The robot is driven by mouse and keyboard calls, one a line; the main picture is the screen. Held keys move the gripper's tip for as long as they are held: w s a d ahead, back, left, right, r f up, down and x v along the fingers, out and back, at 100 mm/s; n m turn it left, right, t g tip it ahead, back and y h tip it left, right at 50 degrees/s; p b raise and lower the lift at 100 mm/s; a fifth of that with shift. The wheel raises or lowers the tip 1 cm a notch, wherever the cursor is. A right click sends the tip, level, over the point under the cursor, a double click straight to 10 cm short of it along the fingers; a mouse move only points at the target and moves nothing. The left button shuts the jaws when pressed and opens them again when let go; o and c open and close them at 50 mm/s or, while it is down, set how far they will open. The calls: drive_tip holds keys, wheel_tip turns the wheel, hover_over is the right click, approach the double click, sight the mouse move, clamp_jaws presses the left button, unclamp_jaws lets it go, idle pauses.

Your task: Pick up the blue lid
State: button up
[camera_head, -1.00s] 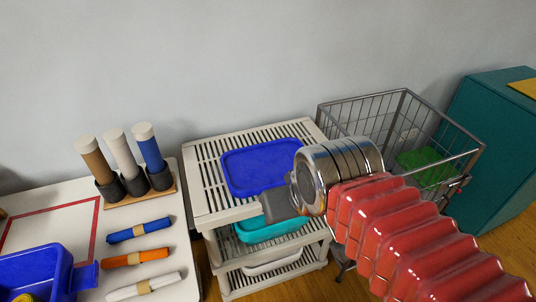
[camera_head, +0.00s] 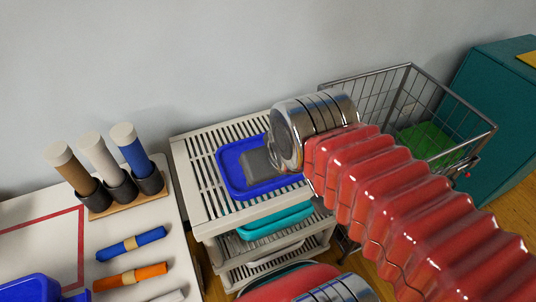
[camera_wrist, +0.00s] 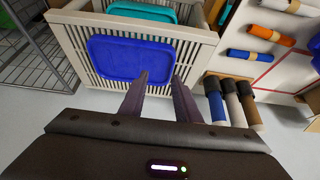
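The blue lid (camera_head: 232,168) lies flat on the slatted top of a pale shelf unit (camera_head: 200,207). It also shows in the wrist view (camera_wrist: 125,55), just beyond my fingertips. My gripper (camera_wrist: 160,82) is open, with its two fingers apart and nothing held between them. In the head view my gripper (camera_head: 258,168) is over the right part of the lid and hides some of it. The fingertips overlap the lid's edge in the wrist view; I cannot tell whether they touch it.
A teal container (camera_head: 272,222) sits on the shelf below. A wire cart (camera_head: 398,80) stands right of the unit, near a teal cabinet (camera_head: 490,105). A white table (camera_head: 110,218) on the left holds rolled bundles and three upright tubes (camera_head: 132,150) in a stand.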

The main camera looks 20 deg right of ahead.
idle(0.3)
drive_tip(key=w+d+f+n+g, duration=0.2)
drive_tip(key=w+d+f+n, duration=0.2)
drive_tip(key=n, duration=0.5)
drive_tip(key=w+d+f+n+g, duration=0.3)
drive_tip(key=w+d+f+n, duration=0.2)
drive_tip(key=w+n, duration=0.3)
drive_tip(key=shift+w+d+f+n+g, duration=0.2)
drive_tip(key=shift+w+d+n+g, duration=0.1)
drive_tip(key=shift+d+n, duration=0.2)
drive_tip(key=shift+a, duration=0.1)
hover_over(282, 180)
drive_tip(key=shift+f, duration=4.3)
